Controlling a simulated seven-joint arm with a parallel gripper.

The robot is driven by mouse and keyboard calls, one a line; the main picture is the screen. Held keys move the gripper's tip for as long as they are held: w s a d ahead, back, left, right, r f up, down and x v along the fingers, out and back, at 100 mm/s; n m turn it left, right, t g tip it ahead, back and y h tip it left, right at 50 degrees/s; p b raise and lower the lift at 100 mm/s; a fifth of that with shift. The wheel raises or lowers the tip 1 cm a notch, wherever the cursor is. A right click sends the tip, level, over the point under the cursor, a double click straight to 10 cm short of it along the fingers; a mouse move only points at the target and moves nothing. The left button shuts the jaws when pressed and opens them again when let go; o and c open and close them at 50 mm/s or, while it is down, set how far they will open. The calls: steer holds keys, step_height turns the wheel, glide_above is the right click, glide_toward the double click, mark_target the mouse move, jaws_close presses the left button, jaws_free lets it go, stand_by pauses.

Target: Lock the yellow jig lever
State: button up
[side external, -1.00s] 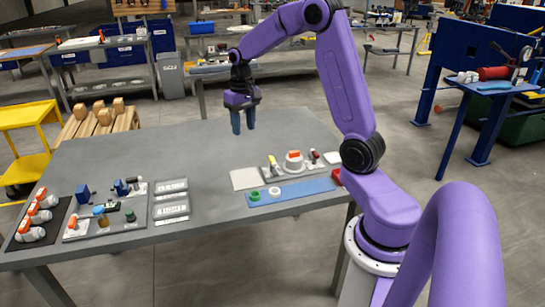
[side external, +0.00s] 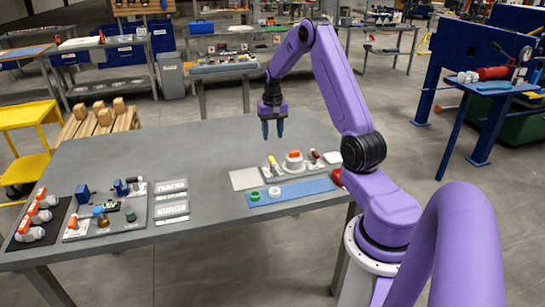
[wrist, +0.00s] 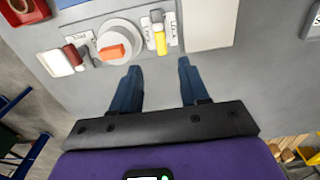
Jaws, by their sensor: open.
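The yellow jig lever (wrist: 160,39) stands on the jig plate, beside a label strip, in the wrist view. In the side view the yellow lever (side external: 272,161) sits at the left part of the jig, left of the white round fixture (side external: 294,164) with its orange block. In the wrist view this white fixture (wrist: 121,36) with the orange block is left of the lever, and a red-topped lever (wrist: 72,54) is farther left. My gripper (side external: 272,130) is open and empty, above the table and behind the jig. Its two blue fingers (wrist: 158,80) point toward the jig, apart from the lever.
A blue strip (side external: 300,188) with a green ring and a white ring lies in front of the jig. Trays of parts (side external: 105,218) are at the table's left. The table's middle is clear.

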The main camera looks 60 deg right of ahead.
mark_target(272, 159)
step_height(272, 159, down, 10)
steer(key=shift+f, duration=0.15)
stand_by(0.3)
jaws_close()
